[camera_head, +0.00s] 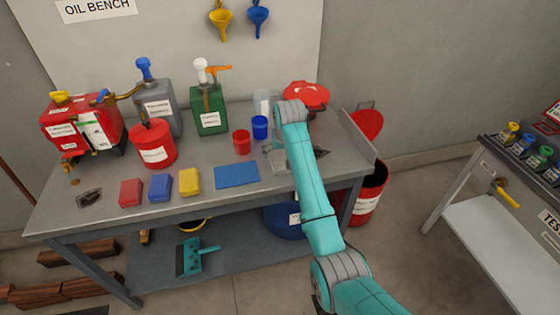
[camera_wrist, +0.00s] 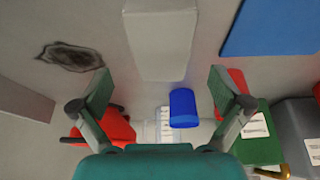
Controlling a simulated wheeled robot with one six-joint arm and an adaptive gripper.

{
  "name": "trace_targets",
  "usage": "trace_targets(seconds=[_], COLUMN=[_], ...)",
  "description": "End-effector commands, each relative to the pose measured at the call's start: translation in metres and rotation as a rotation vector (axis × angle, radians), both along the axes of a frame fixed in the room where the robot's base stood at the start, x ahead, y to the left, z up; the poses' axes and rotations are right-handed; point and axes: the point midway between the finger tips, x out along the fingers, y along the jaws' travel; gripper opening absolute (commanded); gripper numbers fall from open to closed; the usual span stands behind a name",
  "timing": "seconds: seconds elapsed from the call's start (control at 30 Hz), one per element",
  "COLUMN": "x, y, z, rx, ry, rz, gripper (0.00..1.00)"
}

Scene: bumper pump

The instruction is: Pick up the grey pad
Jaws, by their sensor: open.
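The grey pad (camera_wrist: 160,42) is a pale grey block lying on the bench in the wrist view. It lies ahead of my gripper (camera_wrist: 160,88), roughly in line with the gap between the two spread green fingers. The fingers are open with nothing held between them, and the pad looks apart from them. In the head view, part of the grey pad (camera_head: 275,160) shows just left of my arm, which hides the rest of it. My gripper is hidden behind my arm there.
A blue mat (camera_head: 237,175) lies left of the pad. A blue cup (camera_head: 260,127) and a red cup (camera_head: 241,142) stand behind it. A red-topped container (camera_head: 307,96) stands at the back right. A dark stain (camera_wrist: 70,57) marks the bench. Yellow (camera_head: 189,182), blue and red blocks sit along the front.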

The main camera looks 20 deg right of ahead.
Motion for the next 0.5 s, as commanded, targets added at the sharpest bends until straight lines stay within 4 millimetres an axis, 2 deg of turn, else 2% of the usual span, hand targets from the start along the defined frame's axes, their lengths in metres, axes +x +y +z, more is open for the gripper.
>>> trace_targets(seconds=[0.1,0.2,0.5], x=[0.003,0.008,0.012], y=[0.002,0.002,0.002], z=[-0.019,-0.029,-0.036], rx=[0.0,0.0,0.0], ry=[0.004,0.003,0.001], rz=[0.001,0.0,0.0], gripper=[1.0,1.0,1.0])
